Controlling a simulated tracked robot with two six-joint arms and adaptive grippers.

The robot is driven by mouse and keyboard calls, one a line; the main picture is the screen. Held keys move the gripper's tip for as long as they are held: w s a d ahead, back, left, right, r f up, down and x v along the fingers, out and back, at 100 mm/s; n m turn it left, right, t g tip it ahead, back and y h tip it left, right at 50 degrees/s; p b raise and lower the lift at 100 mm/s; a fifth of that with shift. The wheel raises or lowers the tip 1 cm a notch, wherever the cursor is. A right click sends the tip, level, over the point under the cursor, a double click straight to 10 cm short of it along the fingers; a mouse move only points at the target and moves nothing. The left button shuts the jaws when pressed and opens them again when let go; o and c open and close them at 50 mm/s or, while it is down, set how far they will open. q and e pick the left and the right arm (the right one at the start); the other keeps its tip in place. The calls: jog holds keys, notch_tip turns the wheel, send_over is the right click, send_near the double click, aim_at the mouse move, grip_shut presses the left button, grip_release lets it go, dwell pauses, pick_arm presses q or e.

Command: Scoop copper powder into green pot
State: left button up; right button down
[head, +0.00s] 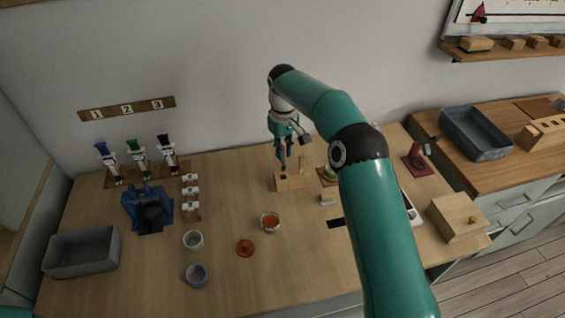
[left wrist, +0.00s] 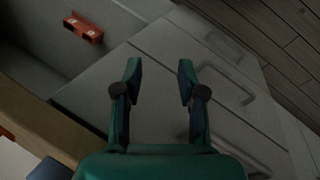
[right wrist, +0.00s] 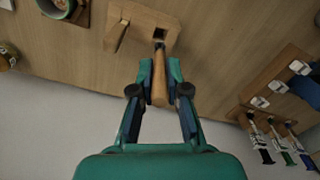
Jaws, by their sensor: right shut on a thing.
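My right gripper (head: 283,155) is shut on the wooden handle of a slim tool (right wrist: 158,78). The tool points at a hole in the wooden holder block (head: 290,183); whether its tip is still inside is unclear. The block also shows in the right wrist view (right wrist: 150,25), with another wooden piece standing in it. A small bowl holds copper-orange powder (head: 270,221) in front of the block. A pot with green on it (head: 328,174) stands right of the block, partly hidden by my right arm. My left gripper (left wrist: 160,85) is open and empty, over drawer fronts.
An orange-brown lid (head: 245,247) lies left of the powder bowl. Two cups (head: 193,240) (head: 197,274) stand further left. A grey bin (head: 82,251), a blue stand (head: 149,212) and bottles fill the left side. A wooden box (head: 457,216) is at right.

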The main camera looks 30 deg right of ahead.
notch_tip(320, 180, up, 12)
jog(key=p, duration=0.3)
jog(key=shift+p, duration=0.3)
jog(key=shift+a+r, duration=0.15)
jog(key=shift+r, duration=0.1)
jog(key=s+a+f+b, duration=0.5)
jog(key=s+a+f, duration=0.5)
jog(key=s+f, duration=0.1)
jog(key=shift+s+d+f+b, duration=0.1)
jog(key=shift+f+b, duration=1.15)
jog(key=shift+f, duration=0.35)
jog(key=shift+s+f+b, duration=0.1)
jog(key=shift+f+b, duration=1.15)
jog(key=shift+f, duration=0.35)
jog(key=shift+f, duration=0.25)
jog(key=shift+r, duration=0.15)
